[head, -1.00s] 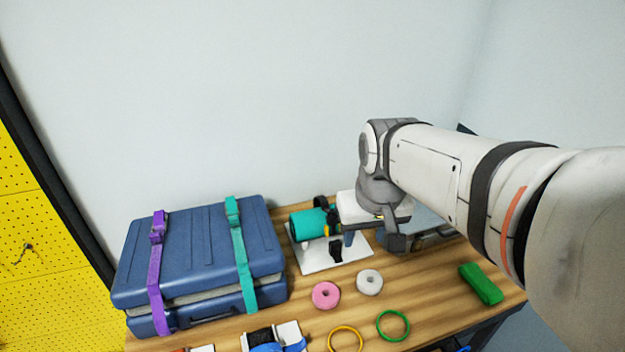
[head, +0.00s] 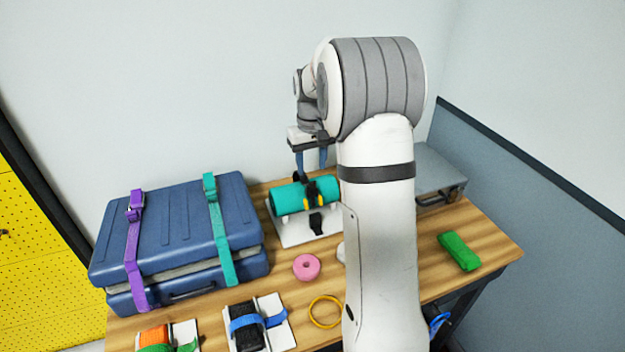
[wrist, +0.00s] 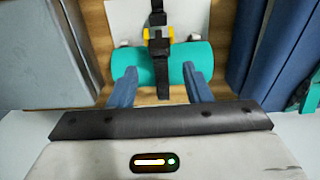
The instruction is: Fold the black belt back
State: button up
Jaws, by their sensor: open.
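A black belt (wrist: 158,60) runs over a teal roll (head: 290,196) that lies on a white stand (head: 292,232). A yellow buckle (wrist: 158,35) sits on the belt; in the head view the belt's lower end (head: 317,224) hangs down over the front of the stand. My gripper (head: 312,165) is above the roll, fingers pointing down. In the wrist view its two blue fingers (wrist: 160,88) are apart, one on each side of the belt, with nothing held. I cannot tell how far the fingertips are above the roll.
A blue suitcase (head: 180,235) with purple and teal straps stands at left. A grey case (head: 440,175) is behind my arm at right. A pink ring (head: 306,267), a yellow ring (head: 325,312), a green block (head: 459,251) and strap boards (head: 278,338) lie on the wooden table (head: 485,230).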

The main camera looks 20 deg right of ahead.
notch_tip(320, 180, down, 6)
jog(key=shift+s+f+p, duration=0.1)
jog(key=shift+p, duration=0.3)
jog(key=shift+c, duration=0.3)
grip_shut()
